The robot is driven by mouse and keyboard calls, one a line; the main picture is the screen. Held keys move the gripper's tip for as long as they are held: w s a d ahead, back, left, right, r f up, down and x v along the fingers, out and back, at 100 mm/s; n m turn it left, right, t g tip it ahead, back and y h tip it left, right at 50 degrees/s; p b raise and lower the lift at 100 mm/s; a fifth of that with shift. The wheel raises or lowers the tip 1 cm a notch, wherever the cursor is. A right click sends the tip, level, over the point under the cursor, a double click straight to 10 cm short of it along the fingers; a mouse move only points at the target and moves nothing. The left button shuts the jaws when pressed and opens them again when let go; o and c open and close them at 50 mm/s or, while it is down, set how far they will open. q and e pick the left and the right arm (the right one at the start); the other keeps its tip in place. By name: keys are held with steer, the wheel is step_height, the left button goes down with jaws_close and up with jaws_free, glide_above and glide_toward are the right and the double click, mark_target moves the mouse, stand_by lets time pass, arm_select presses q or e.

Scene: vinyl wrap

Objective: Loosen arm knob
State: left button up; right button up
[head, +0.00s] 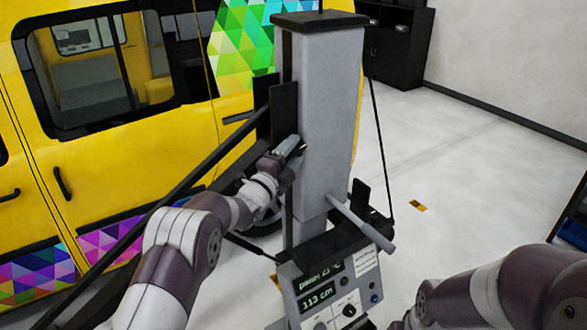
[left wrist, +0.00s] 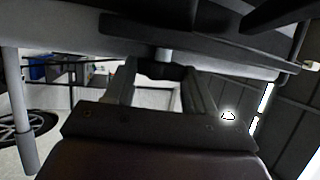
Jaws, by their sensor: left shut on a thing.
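My left gripper (head: 291,150) is at the left side of the grey column (head: 329,120), by the dark arm parts there. In the left wrist view its two fingers (left wrist: 163,75) reach up to a dark knob (left wrist: 160,69) under a dark beam and are shut on it. The knob is hidden behind my gripper in the head view. My right arm shows at the lower right of the head view, but its gripper is out of the picture.
A control box (head: 335,281) with a display reading 113 cm sits low on the column. A grey handle bar (head: 360,224) juts out above it. A yellow van (head: 110,120) stands close behind at the left.

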arm_select(q)
steer(key=o, duration=0.8)
steer(key=shift+o, duration=1.2)
steer(key=shift+a, duration=0.15)
steer(key=shift+s+a+f, duration=0.15)
steer(key=shift+s+f, duration=0.05)
steer(key=shift+f, duration=0.05)
steer(key=b+v, duration=0.6)
steer(key=v, duration=0.6)
